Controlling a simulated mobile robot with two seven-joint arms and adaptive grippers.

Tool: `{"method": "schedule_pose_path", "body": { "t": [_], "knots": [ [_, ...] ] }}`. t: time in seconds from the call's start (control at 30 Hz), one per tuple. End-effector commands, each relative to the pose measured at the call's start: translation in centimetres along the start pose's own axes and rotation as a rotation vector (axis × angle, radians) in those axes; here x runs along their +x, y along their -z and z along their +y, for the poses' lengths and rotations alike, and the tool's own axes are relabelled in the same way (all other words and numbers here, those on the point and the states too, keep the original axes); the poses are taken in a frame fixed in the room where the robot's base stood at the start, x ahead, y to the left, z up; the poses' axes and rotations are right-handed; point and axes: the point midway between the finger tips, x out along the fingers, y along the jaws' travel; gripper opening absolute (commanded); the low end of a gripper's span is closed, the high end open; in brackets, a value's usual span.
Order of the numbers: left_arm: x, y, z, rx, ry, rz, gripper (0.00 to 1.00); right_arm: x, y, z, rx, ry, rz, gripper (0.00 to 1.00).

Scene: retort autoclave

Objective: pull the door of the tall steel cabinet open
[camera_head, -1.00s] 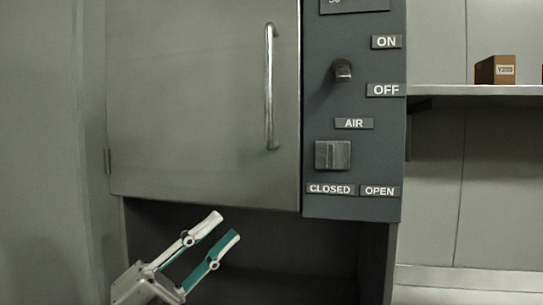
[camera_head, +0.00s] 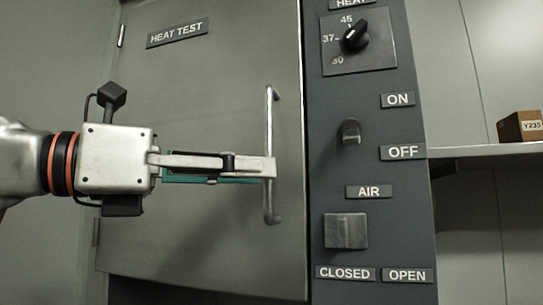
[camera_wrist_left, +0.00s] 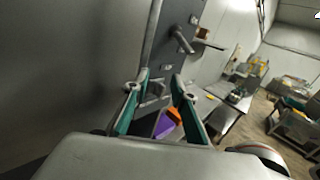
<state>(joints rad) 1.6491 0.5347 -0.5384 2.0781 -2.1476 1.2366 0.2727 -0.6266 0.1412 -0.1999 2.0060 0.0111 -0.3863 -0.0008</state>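The steel cabinet door (camera_head: 215,80) carries a HEAT TEST label and looks shut against the dark control panel (camera_head: 380,165). Its vertical bar handle (camera_head: 269,110) is near the door's right edge. My left gripper (camera_head: 270,168) reaches in from the left, level, with its fingertips at the handle's middle. In the left wrist view its two fingers stand apart (camera_wrist_left: 160,80). The handle (camera_wrist_left: 151,35) runs down to the left fingertip there; I cannot tell whether it lies between the fingers or touches one. My right gripper is not in view.
Right of the door, the panel holds a HEAT dial (camera_head: 356,38), an ON/OFF switch (camera_head: 350,132) and an AIR knob (camera_head: 346,231). A shelf (camera_head: 480,151) with a brown box (camera_head: 520,127) is at the right. The wrist view shows benches (camera_wrist_left: 300,125) and open floor farther off.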

Motion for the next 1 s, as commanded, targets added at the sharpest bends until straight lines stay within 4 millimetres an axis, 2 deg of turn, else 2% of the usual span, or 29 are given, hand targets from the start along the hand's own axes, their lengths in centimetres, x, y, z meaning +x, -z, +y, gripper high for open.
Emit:
{"method": "schedule_pose_path", "body": {
  "t": [0.03,0.13,0.33,0.47,0.8,1.0],
  "knots": [
    [-0.6,-1.2,0.3,0.025,-0.049,0.005,0.25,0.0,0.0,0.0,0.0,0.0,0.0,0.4],
    [-1.5,-2.5,1.0,0.046,-0.13,0.015,0.25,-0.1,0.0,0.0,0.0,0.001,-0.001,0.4],
    [-2.1,-3.7,1.8,0.055,-0.199,0.021,0.25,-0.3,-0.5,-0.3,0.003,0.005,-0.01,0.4],
    [-0.8,-3.6,2.0,0.054,-0.199,0.022,0.25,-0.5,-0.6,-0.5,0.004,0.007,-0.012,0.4],
    [4.0,-3.6,3.0,0.054,-0.197,0.021,0.25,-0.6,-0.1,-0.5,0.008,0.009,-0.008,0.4],
    [5.2,-3.5,3.2,0.055,-0.198,0.021,0.25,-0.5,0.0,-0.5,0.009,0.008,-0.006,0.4]
  ]
}}
